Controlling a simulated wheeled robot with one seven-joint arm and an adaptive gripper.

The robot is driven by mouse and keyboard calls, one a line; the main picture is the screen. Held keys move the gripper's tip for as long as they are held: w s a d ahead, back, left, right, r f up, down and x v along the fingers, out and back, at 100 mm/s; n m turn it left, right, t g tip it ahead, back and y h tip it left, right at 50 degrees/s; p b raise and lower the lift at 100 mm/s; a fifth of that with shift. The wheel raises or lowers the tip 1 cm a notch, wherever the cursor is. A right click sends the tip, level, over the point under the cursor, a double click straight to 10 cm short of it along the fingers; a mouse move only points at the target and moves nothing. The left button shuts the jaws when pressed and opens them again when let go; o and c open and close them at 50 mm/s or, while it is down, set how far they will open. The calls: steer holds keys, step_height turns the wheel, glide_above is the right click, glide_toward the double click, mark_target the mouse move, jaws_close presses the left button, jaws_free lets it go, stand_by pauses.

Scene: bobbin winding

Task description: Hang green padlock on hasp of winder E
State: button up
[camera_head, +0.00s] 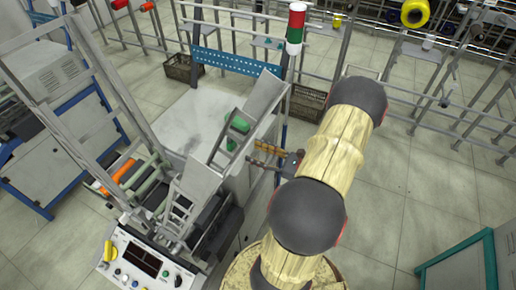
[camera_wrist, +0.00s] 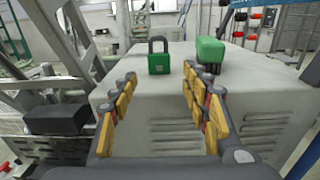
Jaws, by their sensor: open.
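The green padlock (camera_wrist: 159,64) stands upright with its grey shackle up on a light grey machine top (camera_wrist: 135,90) in the wrist view. In the head view it appears to be the smaller green shape (camera_head: 231,145), partly behind grey metal parts. My gripper (camera_wrist: 159,76) is open and empty, its yellow-padded fingers spread on either side of the line to the padlock. The padlock is beyond the fingertips. In the head view my gripper (camera_head: 267,156) is at the machine's right side, pointing left. I cannot make out the hasp or a letter E.
A second green object (camera_wrist: 210,51) with dark lower parts stands just right of the padlock. Grey metal frames (camera_head: 262,100) rise close around. A control panel (camera_head: 146,264) is at the front, a red-white-green signal light (camera_head: 295,28) behind.

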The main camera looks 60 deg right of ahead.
steer(key=shift+w+a, duration=0.25)
steer(key=shift+w, duration=1.85)
steer(key=shift+w+a, duration=0.2)
steer(key=shift+w, duration=1.85)
steer(key=c, duration=0.3)
jaws_close()
step_height(320, 180, up, 5)
steer(key=p, duration=0.4)
step_height(320, 180, down, 4)
steer(key=b, duration=0.4)
